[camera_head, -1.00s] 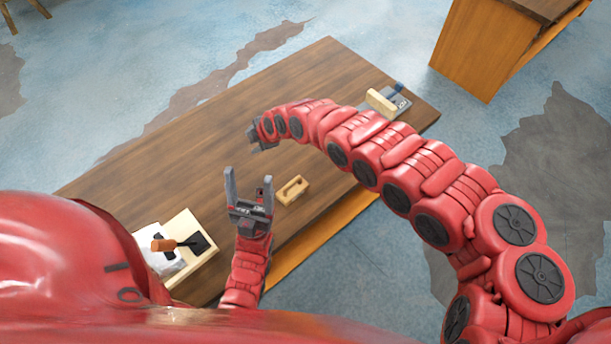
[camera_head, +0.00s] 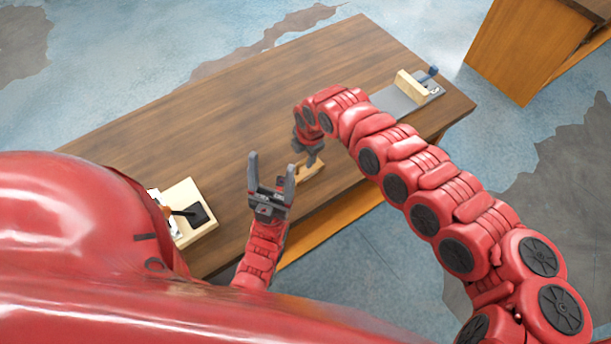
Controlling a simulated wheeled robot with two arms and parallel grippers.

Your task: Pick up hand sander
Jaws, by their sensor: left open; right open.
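The hand sander, a small light-wood block (camera_head: 311,172), lies on the brown wooden table (camera_head: 215,120) near its front edge, in the middle of the view. My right gripper (camera_head: 312,160) points down over the sander and hides part of it; its jaws are open, and whether they touch the sander I cannot tell. My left gripper (camera_head: 269,170) is open and empty, just left of the sander, with its fingers pointing up in the picture.
A light-wood board with a black-bladed tool (camera_head: 197,214) lies at the table's left end, partly hidden by my body. A metal plate with a wooden block and blue knob (camera_head: 414,88) lies at the far right end. The table's middle is clear.

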